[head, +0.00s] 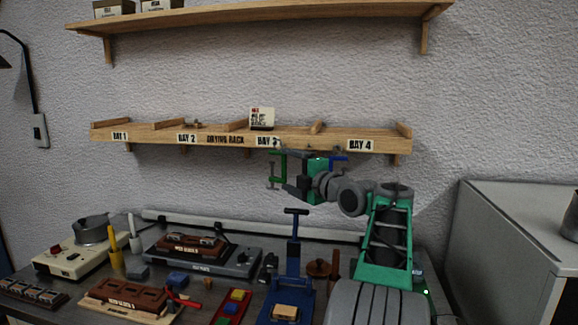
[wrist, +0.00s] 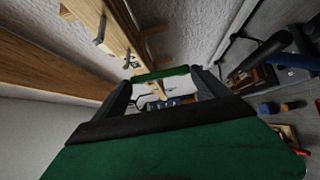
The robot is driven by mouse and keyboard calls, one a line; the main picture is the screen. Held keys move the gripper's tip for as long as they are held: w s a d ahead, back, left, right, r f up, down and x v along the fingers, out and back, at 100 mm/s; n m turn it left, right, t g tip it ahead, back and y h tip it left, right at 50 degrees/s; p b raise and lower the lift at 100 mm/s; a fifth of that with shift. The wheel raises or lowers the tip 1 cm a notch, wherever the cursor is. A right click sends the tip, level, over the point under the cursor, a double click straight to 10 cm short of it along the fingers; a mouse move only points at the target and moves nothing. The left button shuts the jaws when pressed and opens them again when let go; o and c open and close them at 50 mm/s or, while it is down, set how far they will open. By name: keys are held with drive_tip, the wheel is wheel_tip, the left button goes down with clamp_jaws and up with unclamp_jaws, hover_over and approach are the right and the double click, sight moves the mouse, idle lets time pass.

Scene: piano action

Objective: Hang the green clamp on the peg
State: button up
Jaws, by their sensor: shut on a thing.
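The green clamp (head: 276,170) is C-shaped and hangs roughly upright just below the drying rack, near the BAY 3 label. My gripper (head: 284,183) is shut on it from the right. In the wrist view the clamp's green bar (wrist: 162,74) lies across the tips of my dark fingers (wrist: 162,84). The clamp's top is close under the shelf edge; I cannot tell whether it touches anything. A small dark fitting, possibly a peg (wrist: 101,29), sticks out from the wooden rack in the wrist view. In the head view no peg is clear.
The wooden drying rack (head: 215,138) runs above my gripper, with a small card (head: 262,118) on it. A blue clamp (head: 339,159) is under the rack, right of my gripper. Below, a cluttered bench holds a blue upright tool (head: 294,240) and a grey hot plate (head: 235,262).

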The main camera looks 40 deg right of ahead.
drive_tip(key=shift+w+d+f+p, duration=0.25)
drive_tip(key=shift+w+d+p, duration=0.2)
drive_tip(key=shift+d, duration=0.2)
drive_tip(key=shift+w+d+f+p, duration=0.25)
drive_tip(key=shift+w+d+p, duration=0.15)
drive_tip(key=shift+w+d, duration=0.15)
drive_tip(key=shift+w+d+f+p, duration=0.25)
drive_tip(key=shift+w+d+p, duration=0.2)
drive_tip(key=shift+d, duration=0.25)
drive_tip(key=o, duration=1.3)
drive_tip(key=shift+o, duration=0.2)
